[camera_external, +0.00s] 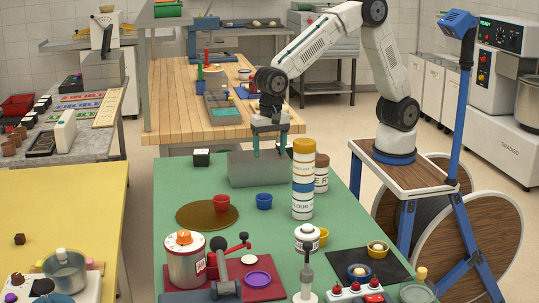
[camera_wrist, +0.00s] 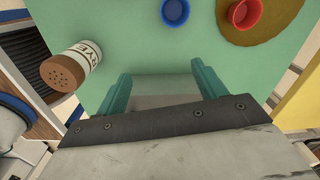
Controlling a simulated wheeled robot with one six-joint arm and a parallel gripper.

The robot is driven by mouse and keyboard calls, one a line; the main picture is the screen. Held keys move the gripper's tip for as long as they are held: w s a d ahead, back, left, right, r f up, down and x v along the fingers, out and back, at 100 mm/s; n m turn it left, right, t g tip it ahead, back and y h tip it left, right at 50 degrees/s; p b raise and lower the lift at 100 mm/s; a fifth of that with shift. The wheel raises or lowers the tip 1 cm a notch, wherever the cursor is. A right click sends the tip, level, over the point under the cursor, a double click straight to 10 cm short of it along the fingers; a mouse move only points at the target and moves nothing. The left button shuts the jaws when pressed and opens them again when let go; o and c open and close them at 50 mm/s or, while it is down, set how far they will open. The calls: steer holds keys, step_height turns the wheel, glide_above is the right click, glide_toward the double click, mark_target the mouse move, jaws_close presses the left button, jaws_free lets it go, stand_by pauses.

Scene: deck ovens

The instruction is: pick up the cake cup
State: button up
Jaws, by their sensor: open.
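Two small cups stand on the green table (camera_external: 180,178); I cannot tell which one is the cake cup. The red cup (camera_external: 221,203) is on a round brown board (camera_external: 196,216), and the blue cup (camera_external: 264,201) stands to its right. In the wrist view the blue cup (camera_wrist: 175,11) and red cup (camera_wrist: 242,13) are at the top, beyond my fingertips. My gripper (camera_external: 269,149) is open and empty. It hangs over the grey box (camera_external: 243,170) at the table's far end, apart from both cups. It also shows in the wrist view (camera_wrist: 160,75).
A tall striped flour canister (camera_external: 303,180) and a brown-lidded jar (camera_external: 321,174) stand right of the blue cup. The table left of the brown board is clear.

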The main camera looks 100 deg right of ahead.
mark_target(264, 197)
steer(key=w+a+f+m, duration=0.1)
steer(key=a+f, duration=0.1)
steer(key=f, duration=0.2)
steer(key=w+a+f+m, duration=0.1)
steer(key=f, duration=0.4)
steer(key=w+a+f, duration=0.1)
steer(key=a+f, duration=0.1)
steer(key=f, duration=0.3)
steer(key=shift+a+f+m, duration=0.2)
steer(key=shift+a+m, duration=0.1)
steer(key=shift+m, duration=0.1)
steer(key=c, duration=1)
